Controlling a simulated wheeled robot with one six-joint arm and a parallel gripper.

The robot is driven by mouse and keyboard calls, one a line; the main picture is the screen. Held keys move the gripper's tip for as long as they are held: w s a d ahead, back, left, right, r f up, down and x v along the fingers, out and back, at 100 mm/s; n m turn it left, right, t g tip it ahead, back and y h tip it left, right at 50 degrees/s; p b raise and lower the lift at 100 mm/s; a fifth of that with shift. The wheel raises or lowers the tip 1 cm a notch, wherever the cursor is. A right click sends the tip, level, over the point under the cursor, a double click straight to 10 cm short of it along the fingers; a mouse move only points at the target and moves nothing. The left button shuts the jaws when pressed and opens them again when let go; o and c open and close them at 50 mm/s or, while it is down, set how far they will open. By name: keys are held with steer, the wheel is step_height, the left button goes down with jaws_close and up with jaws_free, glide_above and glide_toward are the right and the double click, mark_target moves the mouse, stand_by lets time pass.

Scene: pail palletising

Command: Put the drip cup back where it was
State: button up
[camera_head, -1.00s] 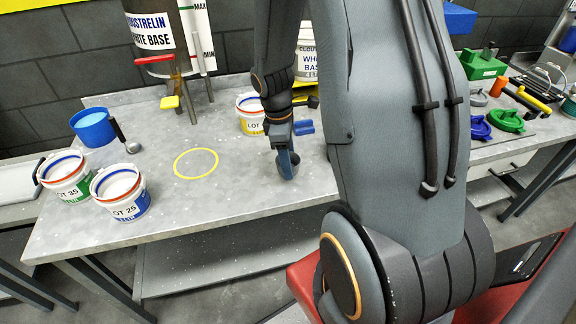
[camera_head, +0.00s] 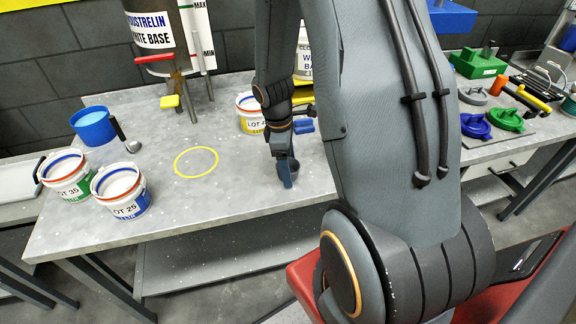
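A small dark grey cup, which I take to be the drip cup (camera_head: 295,171), is at my gripper (camera_head: 287,174) near the middle of the grey bench. A blue-grey finger of my gripper covers part of the cup, and the other finger is hidden. The gripper appears shut on the cup. Whether the cup touches the bench top is hard to tell. An empty yellow ring (camera_head: 196,162) is marked on the bench to the left of the gripper.
Two white pails, LOT 35 (camera_head: 68,188) and LOT 25 (camera_head: 122,205), stand at the bench's left. A blue tub (camera_head: 92,127) with a ladle is behind them. Another lot pail (camera_head: 248,124) stands behind my arm. The filling tank (camera_head: 152,38) is at the back. Bench around the ring is clear.

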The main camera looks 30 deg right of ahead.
steer(key=shift+r, duration=0.1)
step_height(320, 180, up, 12)
steer(key=w+a+b, duration=0.1)
steer(key=b, duration=0.1)
steer(key=s+a+m+t+y, duration=0.1)
steer(key=s+a+m+t, duration=0.1)
steer(key=s+a+m, duration=0.6)
steer(key=shift+s+a+m, duration=0.25)
steer(key=shift+a+m, duration=1.15)
steer(key=shift+a, duration=0.65)
